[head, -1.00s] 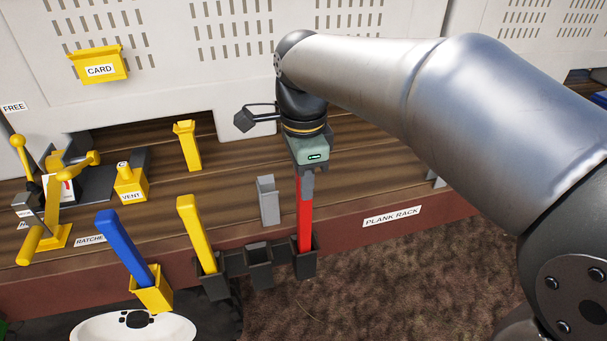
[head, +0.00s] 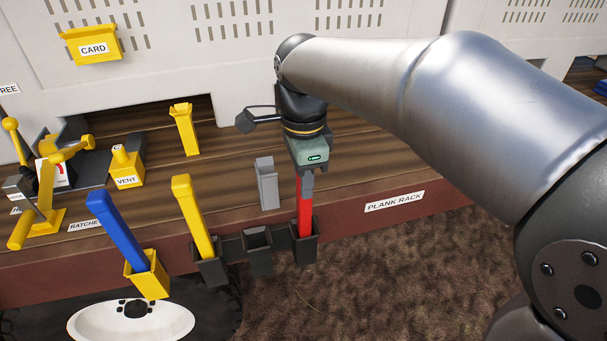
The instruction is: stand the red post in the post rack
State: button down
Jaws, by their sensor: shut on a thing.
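The red post (head: 304,208) stands about upright at the right end of the post rack. My gripper (head: 306,178) is shut on its top end, pointing down. The post's lower end is inside the rack's rightmost dark socket (head: 305,248), so its bottom is hidden. The rack's middle socket (head: 258,255) looks empty. Its left socket (head: 210,270) holds a yellow post (head: 193,215) that looks tilted in the picture.
A blue post (head: 117,230) stands in a yellow holder (head: 150,280) left of the rack. A grey upright piece (head: 267,184) stands on the plank deck just behind the rack. A yellow vent piece (head: 126,168) and yellow levers (head: 48,190) are farther left.

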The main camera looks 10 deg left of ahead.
jog(key=c, duration=1.1)
grip_release()
jog(key=shift+o, duration=0.2)
notch_tip(320, 180, up, 17)
jog(key=p, duration=0.1)
jog(key=s+d+f+n, duration=0.3)
jog(key=d+f+n, duration=0.4)
jog(key=d+f, duration=0.75)
jog(key=s+d+f+n, duration=0.5)
jog(key=s+d+f, duration=0.4)
jog(key=f, duration=0.4)
jog(key=shift+s+f+n+t, duration=0.3)
jog(key=shift+s+n, duration=0.1)
jog(key=shift+s, duration=0.35)
jog(key=shift+d, duration=0.1)
